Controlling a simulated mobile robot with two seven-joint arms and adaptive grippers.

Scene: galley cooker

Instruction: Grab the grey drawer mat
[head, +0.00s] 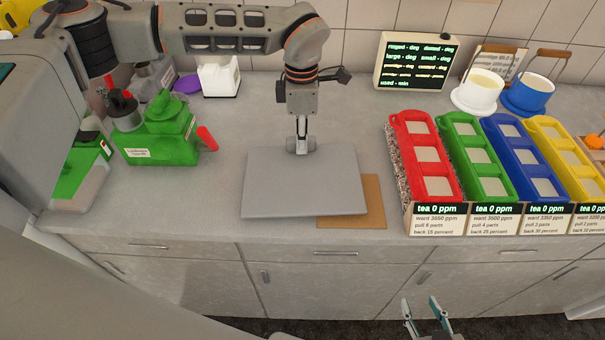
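The grey drawer mat (304,184) is a flat grey sheet lying on the counter, partly over a brown board (372,205). My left gripper (301,145) points straight down at the middle of the mat's far edge. Its fingertips are at or just behind that edge. Whether they are shut on the mat cannot be made out. My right gripper (427,304) is low at the bottom of the head view, in front of the cabinets and well away from the mat. Its two fingers are apart with nothing between them.
Red (424,158), green, blue and yellow trays stand right of the mat. A green machine (158,135) with a red handle stands left. A screen (416,62) and white and blue pots (479,90) are at the back. Counter left of the mat is clear.

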